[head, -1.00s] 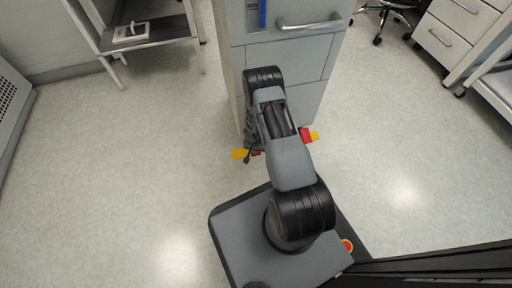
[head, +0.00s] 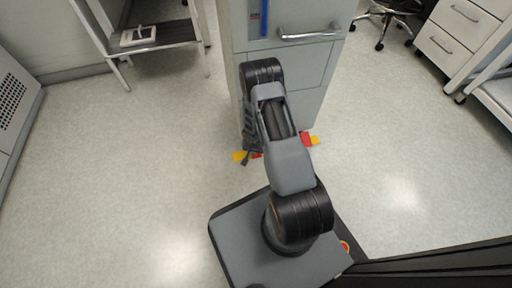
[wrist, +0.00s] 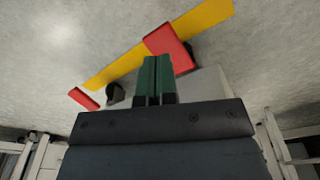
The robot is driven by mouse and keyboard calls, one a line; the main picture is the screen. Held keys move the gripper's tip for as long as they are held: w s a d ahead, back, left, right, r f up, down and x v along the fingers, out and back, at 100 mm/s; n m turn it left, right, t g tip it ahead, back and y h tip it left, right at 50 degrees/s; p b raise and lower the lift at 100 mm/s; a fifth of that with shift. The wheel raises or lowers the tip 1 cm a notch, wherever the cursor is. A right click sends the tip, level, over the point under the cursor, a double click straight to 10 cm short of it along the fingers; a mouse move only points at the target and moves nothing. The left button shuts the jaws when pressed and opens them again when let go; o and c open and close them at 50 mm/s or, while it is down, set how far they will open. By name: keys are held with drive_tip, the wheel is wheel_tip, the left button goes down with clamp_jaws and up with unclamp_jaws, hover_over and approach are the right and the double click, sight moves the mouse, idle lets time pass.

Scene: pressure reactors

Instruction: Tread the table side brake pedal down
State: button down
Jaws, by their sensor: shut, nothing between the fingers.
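Two red brake pedals show on a yellow strip at the foot of a grey cabinet (head: 290,68). In the wrist view, one red pedal (wrist: 168,47) lies right at my fingertips and the other red pedal (wrist: 84,98) is farther off to the left. The yellow strip (wrist: 122,66) runs slantwise past both. My gripper (wrist: 155,62) has green fingers pressed together with nothing between them; their tips overlap the near pedal's edge in the picture. Contact cannot be told.
A small shelf table (head: 152,37) stands at the upper left. A white drawer unit (head: 450,38) and a wheeled chair (head: 385,18) are at the upper right. The floor left and right of the cabinet is free. A dark edge crosses the lower right.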

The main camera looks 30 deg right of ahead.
wheel_tip(320, 180, up, 9)
drive_tip(key=p, duration=0.4)
drive_tip(key=shift+s+a, duration=0.3)
drive_tip(key=shift+s, duration=0.05)
drive_tip(key=shift+f, duration=0.15)
wheel_tip(320, 180, up, 40)
drive_tip(key=a+n+t+p, duration=0.1)
drive_tip(key=a+n+p, duration=0.15)
drive_tip(key=p, duration=1.45)
drive_tip(key=s+a+r+n+p, duration=0.1)
drive_tip(key=s+r+p, duration=0.3)
drive_tip(key=r, duration=0.7)
drive_tip(key=s+a+r+n+t+p, duration=0.1)
drive_tip(key=s+a+r+n+p, duration=0.1)
drive_tip(key=s+r+p, duration=0.3)
drive_tip(key=s+a+r+n+p, duration=0.2)
drive_tip(key=r+p, duration=0.7)
drive_tip(key=r, duration=0.9)
drive_tip(key=s+a, duration=0.1)
drive_tip(key=s, duration=0.1)
drive_tip(key=shift+s+a+r+t+y, duration=0.2)
drive_tip(key=shift+s+t+y, duration=0.1)
drive_tip(key=shift+y, duration=0.1)
drive_tip(key=shift+n, duration=0.25)
